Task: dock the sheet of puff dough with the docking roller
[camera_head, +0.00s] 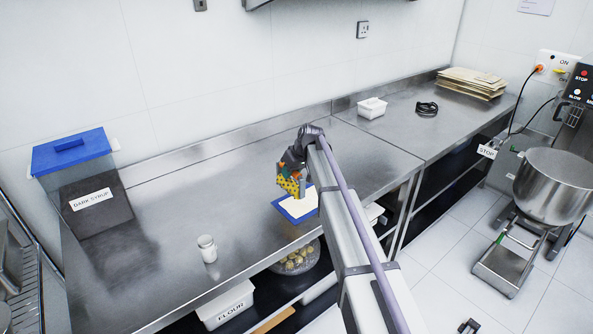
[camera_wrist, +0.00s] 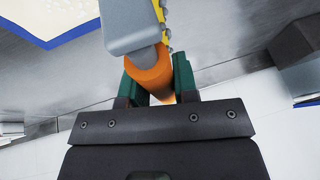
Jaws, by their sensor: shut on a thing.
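The sheet of puff dough (camera_head: 300,203) is pale and lies flat on a blue mat (camera_head: 286,212) near the bench's front edge. A corner of the dough (camera_wrist: 45,14) and the blue border (camera_wrist: 76,34) show at the upper left of the wrist view. The docking roller (camera_head: 288,186) is yellow with dark studs. My gripper (camera_wrist: 156,80) is shut on its orange handle (camera_wrist: 149,73), with green fingers on both sides. In the head view the roller is beside the dough's upper left edge. I cannot tell whether it touches the dough. A grey part of the roller hides most of its yellow drum in the wrist view.
A white tub (camera_head: 372,108), a black coil (camera_head: 427,108) and stacked sacks (camera_head: 473,83) are farther right. Bare bench lies between jar and mat.

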